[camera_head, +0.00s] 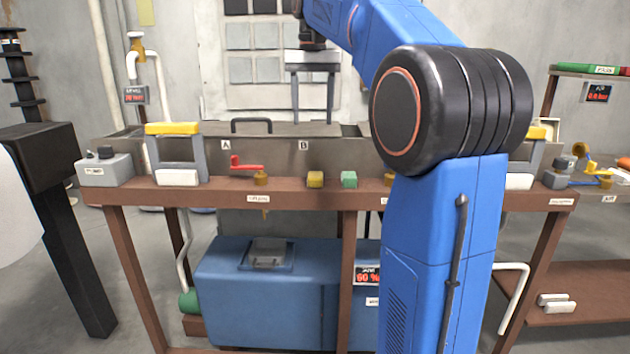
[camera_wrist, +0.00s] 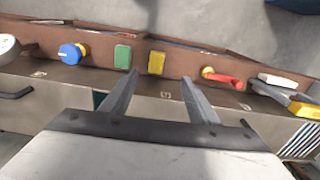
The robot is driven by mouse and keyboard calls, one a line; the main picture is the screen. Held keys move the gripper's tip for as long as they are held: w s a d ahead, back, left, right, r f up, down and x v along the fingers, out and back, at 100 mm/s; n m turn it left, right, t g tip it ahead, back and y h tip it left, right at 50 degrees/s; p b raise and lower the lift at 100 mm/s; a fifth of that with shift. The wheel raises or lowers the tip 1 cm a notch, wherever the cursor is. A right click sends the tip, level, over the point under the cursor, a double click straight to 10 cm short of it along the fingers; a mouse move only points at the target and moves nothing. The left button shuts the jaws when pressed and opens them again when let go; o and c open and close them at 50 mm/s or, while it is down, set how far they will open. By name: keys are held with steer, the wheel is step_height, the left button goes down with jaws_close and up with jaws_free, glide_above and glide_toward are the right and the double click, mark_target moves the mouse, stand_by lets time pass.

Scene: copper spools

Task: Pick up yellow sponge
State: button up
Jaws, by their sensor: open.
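The yellow sponge (camera_head: 315,179) is a small block on the brown shelf ledge, left of the green sponge (camera_head: 348,179). In the wrist view the yellow sponge (camera_wrist: 156,62) shows beyond and between my gripper's fingertips, with the green sponge (camera_wrist: 123,56) to its left. My gripper (camera_wrist: 160,76) is open with nothing between its fingers. In the head view my gripper (camera_head: 313,112) hangs with its fingers down, behind and above the ledge, apart from the sponge.
A red-handled valve (camera_head: 248,167) stands left of the yellow sponge on the ledge (camera_head: 225,190). A blue knob (camera_wrist: 70,53) shows left of the green sponge in the wrist view. A yellow-topped grey frame (camera_head: 174,152) stands at the ledge's left. My arm hides part of the ledge's right side.

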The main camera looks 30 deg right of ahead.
steer(key=w+d, duration=0.1)
glide_above(315, 174)
steer(key=f, duration=1)
steer(key=shift+s+a+f, duration=0.2)
steer(key=shift+s+f, duration=0.05)
steer(key=shift+f, duration=0.15)
steer(key=shift+w+d+f, duration=0.1)
steer(key=shift+d+f, duration=0.05)
steer(key=shift+f, duration=2.65)
steer(key=c, duration=1.1)
